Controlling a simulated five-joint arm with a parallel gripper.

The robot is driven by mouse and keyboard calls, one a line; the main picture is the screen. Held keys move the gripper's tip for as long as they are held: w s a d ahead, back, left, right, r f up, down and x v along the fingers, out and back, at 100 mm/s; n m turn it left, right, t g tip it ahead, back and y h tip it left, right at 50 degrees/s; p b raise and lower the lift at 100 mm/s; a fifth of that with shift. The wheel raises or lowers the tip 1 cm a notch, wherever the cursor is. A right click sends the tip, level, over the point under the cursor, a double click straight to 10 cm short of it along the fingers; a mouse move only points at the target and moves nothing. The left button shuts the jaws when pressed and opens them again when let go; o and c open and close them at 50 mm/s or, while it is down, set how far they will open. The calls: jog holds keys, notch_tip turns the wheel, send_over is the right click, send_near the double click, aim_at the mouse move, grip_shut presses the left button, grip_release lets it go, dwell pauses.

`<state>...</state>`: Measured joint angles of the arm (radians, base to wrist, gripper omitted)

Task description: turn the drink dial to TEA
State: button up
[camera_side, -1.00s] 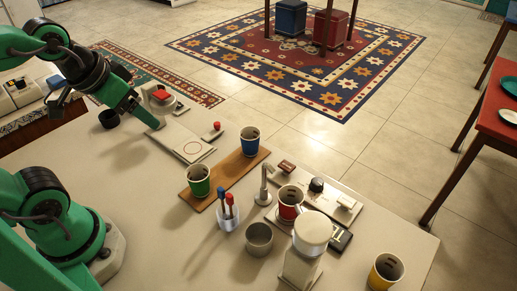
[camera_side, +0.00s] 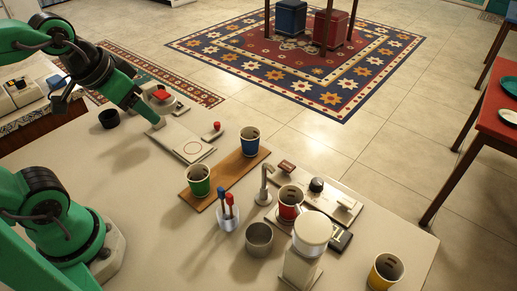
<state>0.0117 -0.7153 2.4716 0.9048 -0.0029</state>
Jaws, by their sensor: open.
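A round black knob (camera_side: 316,185), which looks like the drink dial, stands on a pale panel (camera_side: 330,208) right of centre. Its pointer and any TEA lettering are too small to read. My gripper (camera_side: 158,124) is at the end of the green arm, at the upper left, beside a pale plate with a ring mark. It is well apart from the knob, far to its left. The gripper is open and nothing shows between its jaws, though the fingers are small in this view.
Green (camera_side: 199,181) and blue (camera_side: 250,141) cups stand on a wooden board (camera_side: 222,178). A stirrer holder (camera_side: 228,217) and metal cup (camera_side: 259,239) stand nearer.

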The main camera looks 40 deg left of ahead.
jog(key=w+d+r+m+g, duration=0.1)
jog(key=w+d, duration=0.1)
jog(key=w, duration=0.3)
jog(key=w+d+r, duration=0.1)
jog(key=w+d, duration=0.2)
jog(key=w, duration=0.1)
jog(key=m+g, duration=0.3)
jog(key=g, duration=0.1)
send_over(318, 181)
jog(key=f, duration=1.7)
jog(key=shift+s+a, duration=0.1)
jog(key=shift+a, duration=0.15)
jog(key=shift+d+f, duration=0.2)
jog(key=shift+f, duration=0.1)
jog(key=shift+f, duration=3.95)
